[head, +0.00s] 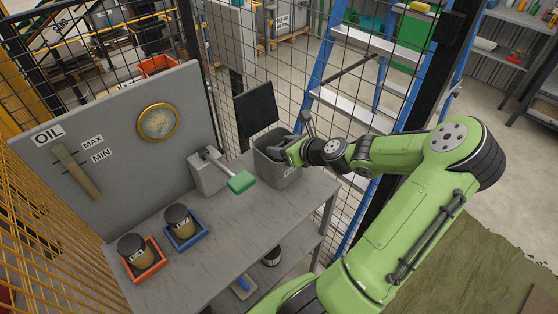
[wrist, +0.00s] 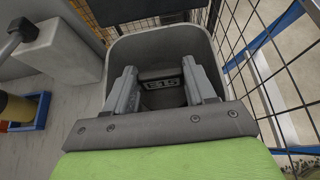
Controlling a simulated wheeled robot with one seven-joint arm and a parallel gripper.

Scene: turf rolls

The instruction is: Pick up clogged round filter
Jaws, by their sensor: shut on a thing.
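My gripper (head: 291,150) reaches down into the grey bin (head: 279,178) at the back right of the bench. In the wrist view its two fingers (wrist: 160,82) are inside the bin, shut on a dark piece (wrist: 161,88) with a pale label. Its body is mostly hidden, so I cannot tell if it is round or clogged. Two dark-topped round filters with brownish sides stand on the bench, one in an orange tray (head: 136,249) and one in a blue tray (head: 180,220). A dark-topped filter with white pleats (head: 271,256) is on the lower shelf.
A grey block with a green-ended lever (head: 240,182) stands just left of the bin. The grey OIL panel (head: 115,150) with a round gauge (head: 158,123) backs the bench. Wire mesh and a blue ladder (head: 318,85) are close behind and right. The bench front is clear.

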